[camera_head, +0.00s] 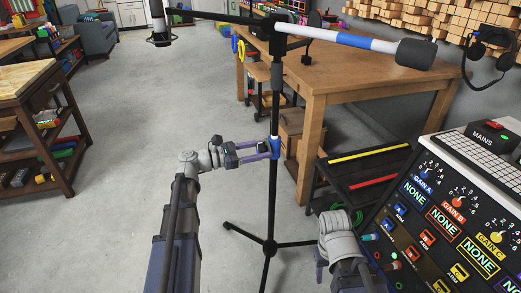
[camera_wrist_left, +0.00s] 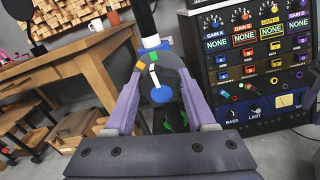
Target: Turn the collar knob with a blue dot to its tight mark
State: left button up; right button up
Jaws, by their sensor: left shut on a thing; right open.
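A black microphone stand (camera_head: 272,200) stands upright on a tripod base. A blue collar (camera_head: 276,145) sits on its pole. In the left wrist view the collar knob (camera_wrist_left: 172,90) is a dark round piece with a blue dot (camera_wrist_left: 161,95), a white pointer line, and green and orange marks near its upper edge. My left gripper (camera_head: 270,147) is at the collar, its purple fingers (camera_wrist_left: 160,100) on either side of the knob, shut on it. The fingers hide part of the knob's sides. My right gripper (camera_head: 321,263) is open low at the right, mostly hidden behind its own wrist.
The stand's boom (camera_head: 345,38) runs across the top, with a microphone (camera_head: 158,25) at its left end. A wooden table (camera_head: 350,75) is behind the stand. A mixer console (camera_head: 450,215) fills the right, beside a black rack (camera_head: 365,175).

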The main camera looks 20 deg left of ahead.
pick_arm(q)
grip_shut()
jog(key=shift+m, duration=0.6)
jog(key=o, duration=0.9)
grip_release()
jog(key=shift+o, duration=0.2)
jog(key=shift+a, duration=0.1)
jog(key=v, duration=0.7)
jog(key=shift+s+a, duration=0.25)
